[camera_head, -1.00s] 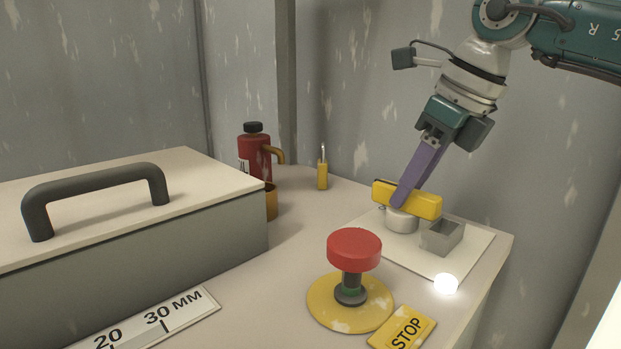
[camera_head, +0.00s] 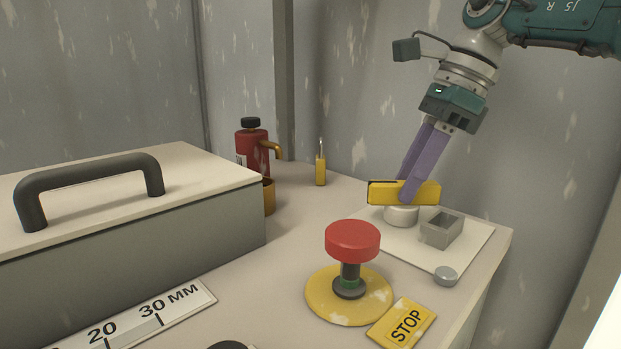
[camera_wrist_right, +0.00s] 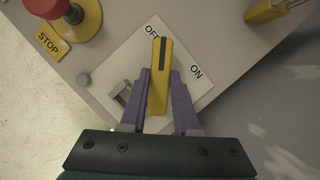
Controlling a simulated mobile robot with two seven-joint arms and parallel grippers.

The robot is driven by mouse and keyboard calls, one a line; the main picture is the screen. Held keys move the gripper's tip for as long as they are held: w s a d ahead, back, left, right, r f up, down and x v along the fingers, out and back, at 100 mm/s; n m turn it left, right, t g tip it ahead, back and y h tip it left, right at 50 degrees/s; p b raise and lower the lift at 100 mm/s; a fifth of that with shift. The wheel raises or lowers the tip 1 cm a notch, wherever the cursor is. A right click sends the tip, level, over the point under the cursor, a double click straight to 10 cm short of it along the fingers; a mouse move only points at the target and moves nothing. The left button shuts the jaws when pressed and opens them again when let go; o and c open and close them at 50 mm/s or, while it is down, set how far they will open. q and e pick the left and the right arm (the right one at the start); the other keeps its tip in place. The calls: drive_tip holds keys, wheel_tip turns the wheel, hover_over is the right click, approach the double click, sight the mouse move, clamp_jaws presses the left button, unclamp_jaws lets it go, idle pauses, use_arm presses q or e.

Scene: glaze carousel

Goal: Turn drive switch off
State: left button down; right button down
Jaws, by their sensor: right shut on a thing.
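The drive switch has a yellow bar handle (camera_head: 382,193) with a dark line, on a round pale hub (camera_head: 401,216) above a white plate (camera_head: 473,235). In the right wrist view the handle (camera_wrist_right: 159,90) points its lined end at the OFF label (camera_wrist_right: 152,32); the ON label (camera_wrist_right: 196,72) is off to the right. My right gripper (camera_head: 408,192) has its purple fingers on both sides of the handle, shut on it. My left gripper is not in view.
A red mushroom button (camera_head: 353,241) on a yellow disc and a STOP label (camera_head: 403,323) stand in front of the switch. A grey open box (camera_head: 441,231) sits beside the hub. A handled case (camera_head: 130,230), red bottle (camera_head: 252,153) and yellow-handled tool (camera_head: 320,171) are left.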

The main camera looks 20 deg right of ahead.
drive_tip(key=shift+n+b, duration=0.35)
drive_tip(key=shift+n, duration=0.25)
drive_tip(key=shift+g, duration=0.3)
drive_tip(key=shift+n, duration=0.3)
drive_tip(key=c, duration=0.6)
unclamp_jaws()
drive_tip(key=shift+c, duration=0.2)
drive_tip(key=shift+r, duration=0.1)
drive_tip(key=p+v, duration=0.3)
drive_tip(key=v, duration=0.6)
drive_tip(key=shift+w+p, duration=0.1)
drive_tip(key=shift+p, duration=0.2)
drive_tip(key=shift+d+r+p, duration=0.25)
drive_tip(key=shift+r+p, duration=0.05)
drive_tip(key=shift+r, duration=0.05)
